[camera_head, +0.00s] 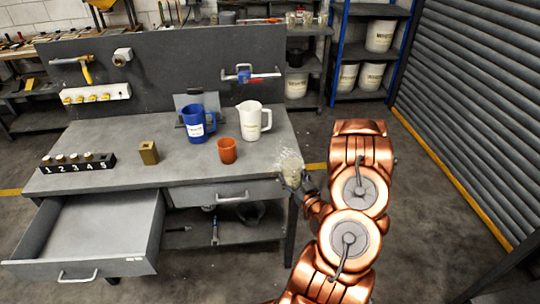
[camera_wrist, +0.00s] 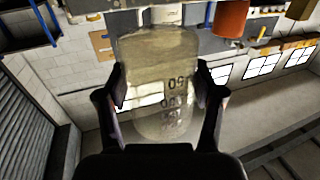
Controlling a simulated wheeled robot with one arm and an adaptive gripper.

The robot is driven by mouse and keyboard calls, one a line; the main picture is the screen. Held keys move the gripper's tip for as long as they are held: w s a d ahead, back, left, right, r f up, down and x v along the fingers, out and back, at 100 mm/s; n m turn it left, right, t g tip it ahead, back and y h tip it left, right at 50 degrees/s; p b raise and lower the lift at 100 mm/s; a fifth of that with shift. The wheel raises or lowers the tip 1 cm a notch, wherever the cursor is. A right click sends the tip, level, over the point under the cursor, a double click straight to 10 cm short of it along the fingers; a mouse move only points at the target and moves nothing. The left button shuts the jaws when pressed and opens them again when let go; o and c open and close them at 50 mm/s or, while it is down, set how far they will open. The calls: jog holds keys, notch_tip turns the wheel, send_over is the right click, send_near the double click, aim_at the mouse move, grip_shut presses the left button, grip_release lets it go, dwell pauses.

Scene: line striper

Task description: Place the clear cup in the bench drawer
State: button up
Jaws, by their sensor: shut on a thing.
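The clear cup (camera_head: 290,168) is see-through and holds something pale; it is in my gripper (camera_head: 304,187), off the bench's right front corner. In the wrist view the clear cup (camera_wrist: 160,85) has dark printed marks and sits between the two dark fingers of my gripper (camera_wrist: 160,100), which is shut on it. The bench drawer (camera_head: 95,232) at the lower left is pulled open, and its visible inside looks empty. A second drawer (camera_head: 225,194) to its right is shut. My gripper is well to the right of the open drawer.
On the bench (camera_head: 95,188) stand a blue pitcher (camera_head: 194,125), a white pitcher (camera_head: 253,121), an orange cup (camera_head: 227,151), a brass-coloured block (camera_head: 148,153) and a numbered black rack (camera_head: 78,163). A blue shelf unit (camera_head: 337,60) stands behind. The floor to the right is clear.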

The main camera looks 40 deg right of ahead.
aim_at(284, 166)
jog(key=b+x, duration=0.3)
jog(key=b, duration=0.1)
jog(key=shift+w+f, duration=0.25)
jog(key=shift+f, duration=0.05)
jog(key=b+x, duration=0.2)
jog(key=b, duration=0.2)
jog(key=shift+w+d, duration=0.15)
jog(key=shift+w, duration=0.15)
jog(key=b+x, duration=0.2)
jog(key=b, duration=0.4)
jog(key=shift+w+d+r, duration=0.1)
jog(key=shift+w+d, duration=0.05)
jog(key=shift+w, duration=0.2)
jog(key=shift+w+r, duration=0.15)
jog(key=p+x, duration=0.1)
jog(key=x, duration=0.3)
jog(key=shift+r, duration=0.1)
jog(key=shift+p+x, duration=0.6)
jog(key=shift+x, duration=1.4)
jog(key=shift+w+d, duration=0.3)
jog(key=shift+w, duration=0.1)
